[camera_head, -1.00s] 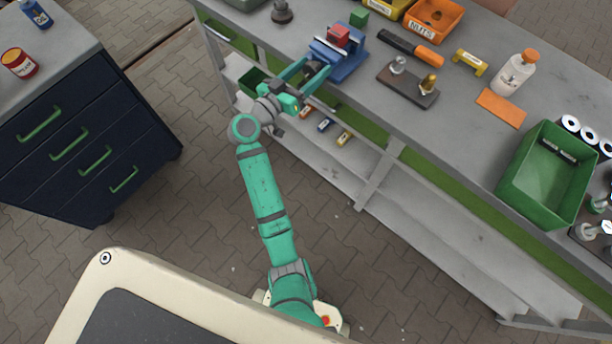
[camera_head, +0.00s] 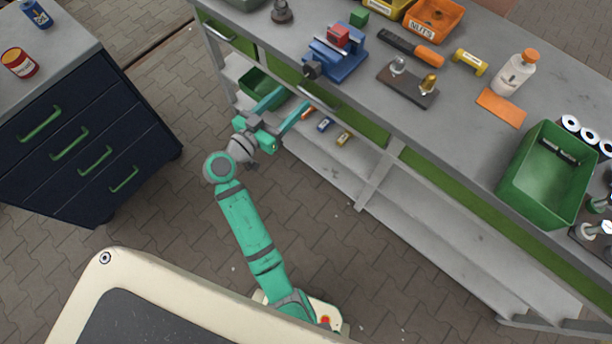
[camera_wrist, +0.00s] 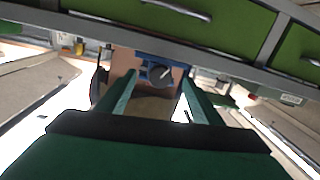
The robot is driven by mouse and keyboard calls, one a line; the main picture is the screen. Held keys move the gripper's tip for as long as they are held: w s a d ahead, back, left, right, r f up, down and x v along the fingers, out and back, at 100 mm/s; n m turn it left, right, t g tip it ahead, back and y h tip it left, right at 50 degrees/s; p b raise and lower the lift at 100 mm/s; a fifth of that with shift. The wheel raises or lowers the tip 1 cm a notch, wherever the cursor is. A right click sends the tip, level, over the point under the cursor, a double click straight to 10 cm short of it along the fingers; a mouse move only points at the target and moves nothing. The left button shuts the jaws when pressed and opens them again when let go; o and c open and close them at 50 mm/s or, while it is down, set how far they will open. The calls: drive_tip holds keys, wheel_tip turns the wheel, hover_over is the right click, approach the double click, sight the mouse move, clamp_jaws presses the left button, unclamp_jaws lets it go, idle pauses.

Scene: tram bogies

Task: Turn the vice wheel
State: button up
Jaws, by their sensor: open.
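The blue vice (camera_head: 340,62) stands at the bench's edge, with a red block (camera_head: 338,36) at its top. Its dark grey wheel (camera_head: 312,70) faces out over the edge toward me. In the wrist view the wheel (camera_wrist: 160,75) shows between my fingers, farther off, with blue vice parts (camera_wrist: 148,58) behind it. My gripper (camera_head: 293,103) is open and empty. Its green fingers are spread wide, in front of and below the vice, apart from the wheel.
The grey workbench (camera_head: 460,120) carries a green crate (camera_head: 547,175), a white bottle (camera_head: 514,72), a black-and-orange tool (camera_head: 410,47) and a dark block with fittings (camera_head: 408,86). Its lower shelf (camera_head: 330,160) holds small items. A dark drawer cabinet (camera_head: 80,130) stands left. Floor between is clear.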

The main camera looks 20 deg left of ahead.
drive_tip(key=s+d+f+n+g+y, duration=0.1)
drive_tip(key=s+d+f+n+y, duration=0.1)
drive_tip(key=s+d+f, duration=0.3)
drive_tip(key=s+d+f+n+g+y, duration=0.2)
drive_tip(key=s+d+f, duration=0.3)
drive_tip(key=f, duration=0.6)
drive_tip(key=shift+s+f+n+y, duration=0.2)
drive_tip(key=shift+s+n+y, duration=0.1)
drive_tip(key=shift+s+y, duration=0.7)
drive_tip(key=shift+s, duration=0.2)
drive_tip(key=shift+a, duration=0.1)
